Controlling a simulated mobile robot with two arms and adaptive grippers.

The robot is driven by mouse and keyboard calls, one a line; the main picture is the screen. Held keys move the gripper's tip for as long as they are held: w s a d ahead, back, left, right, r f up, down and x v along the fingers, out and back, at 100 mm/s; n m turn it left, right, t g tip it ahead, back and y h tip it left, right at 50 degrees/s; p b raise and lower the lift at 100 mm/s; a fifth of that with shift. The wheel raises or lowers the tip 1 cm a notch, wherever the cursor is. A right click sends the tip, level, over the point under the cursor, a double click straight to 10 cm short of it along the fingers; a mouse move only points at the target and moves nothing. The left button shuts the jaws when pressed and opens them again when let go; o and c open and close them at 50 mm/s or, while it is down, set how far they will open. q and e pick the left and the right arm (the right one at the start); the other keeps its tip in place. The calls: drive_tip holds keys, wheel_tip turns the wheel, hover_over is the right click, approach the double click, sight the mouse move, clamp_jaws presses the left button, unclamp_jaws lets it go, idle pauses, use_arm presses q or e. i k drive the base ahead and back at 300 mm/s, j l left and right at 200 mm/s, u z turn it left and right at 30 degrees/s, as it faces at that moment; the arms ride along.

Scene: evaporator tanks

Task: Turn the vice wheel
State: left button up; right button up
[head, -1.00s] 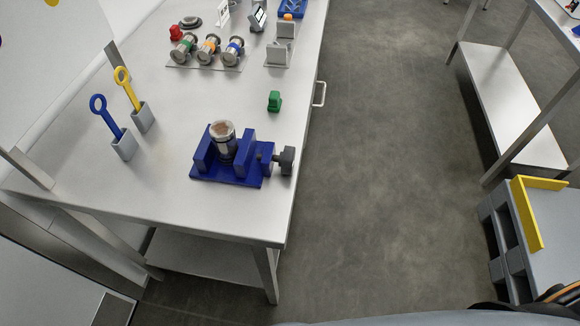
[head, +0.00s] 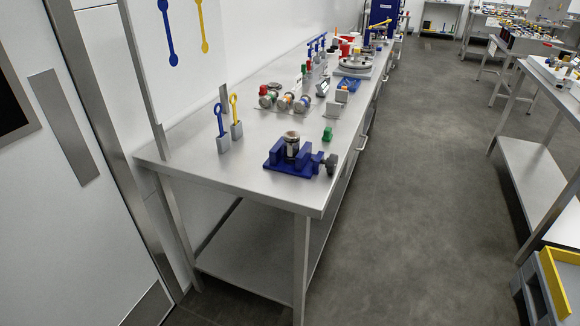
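A blue vice (head: 276,163) sits on the steel table (head: 230,180) near its front right corner. A dark cylindrical part (head: 291,147) stands upright between its jaws. The dark grey vice wheel (head: 331,163) is on the vice's right side, close to the table's right edge. Neither of my grippers shows in the head view.
A blue wrench (head: 219,122) and a yellow wrench (head: 234,106) stand in grey holders left of the vice. Open floor (head: 420,190) runs right of the table. A grey bin with a yellow edge (head: 562,275) is at lower right.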

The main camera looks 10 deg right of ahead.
sight(331, 163)
drive_tip(key=u, duration=2.3)
drive_tip(key=l+u, duration=0.2)
drive_tip(key=u, duration=0.25)
drive_tip(key=k+l+u, duration=0.15)
drive_tip(key=u, duration=0.35)
drive_tip(key=k+l+u, duration=0.1)
drive_tip(key=u, duration=0.35)
drive_tip(key=k+l+u, duration=0.1)
drive_tip(key=u, duration=0.4)
